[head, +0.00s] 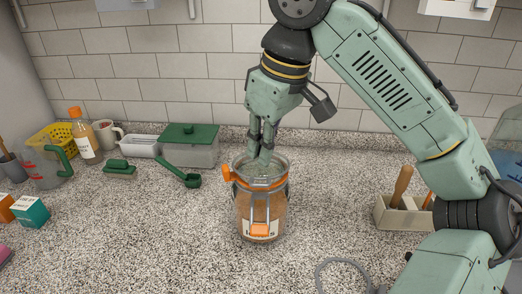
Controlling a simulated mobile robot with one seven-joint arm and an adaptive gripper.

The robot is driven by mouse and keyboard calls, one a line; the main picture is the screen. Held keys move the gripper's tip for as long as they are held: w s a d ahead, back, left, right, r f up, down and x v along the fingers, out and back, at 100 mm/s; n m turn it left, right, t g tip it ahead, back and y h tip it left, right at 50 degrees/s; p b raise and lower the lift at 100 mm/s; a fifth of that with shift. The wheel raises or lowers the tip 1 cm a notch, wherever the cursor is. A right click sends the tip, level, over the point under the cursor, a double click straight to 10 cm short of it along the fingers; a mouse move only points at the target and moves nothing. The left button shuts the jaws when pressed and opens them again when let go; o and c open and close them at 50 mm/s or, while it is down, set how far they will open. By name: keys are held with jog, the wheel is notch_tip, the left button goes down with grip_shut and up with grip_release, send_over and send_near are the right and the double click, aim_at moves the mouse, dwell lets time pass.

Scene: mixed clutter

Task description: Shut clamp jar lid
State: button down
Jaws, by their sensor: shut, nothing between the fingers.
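A clear glass clamp jar (246,211) stands upright on the speckled counter, with orange-brown contents and a pale label. A wire clamp with an orange tab (261,230) hangs down its front. An orange part (227,173) sticks out at the left of the rim. The glass lid (281,165) shows at the top of the jar; I cannot tell whether it sits flat on the rim. My gripper (261,155) points down, shut and empty, over the middle of the jar's top. It hides part of the lid, and I cannot tell if the fingertips touch it.
A green-lidded box (190,152) and a green scoop (190,177) lie left of the jar. A bottle (86,140), a mug (106,133) and a yellow basket (58,141) stand farther left. A utensil caddy (402,219) is right, and a grey cable (340,262) lies front right.

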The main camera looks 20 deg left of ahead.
jog(key=shift+f, duration=0.45)
jog(key=shift+r+p, duration=1.05)
jog(key=shift+r, duration=2.5)
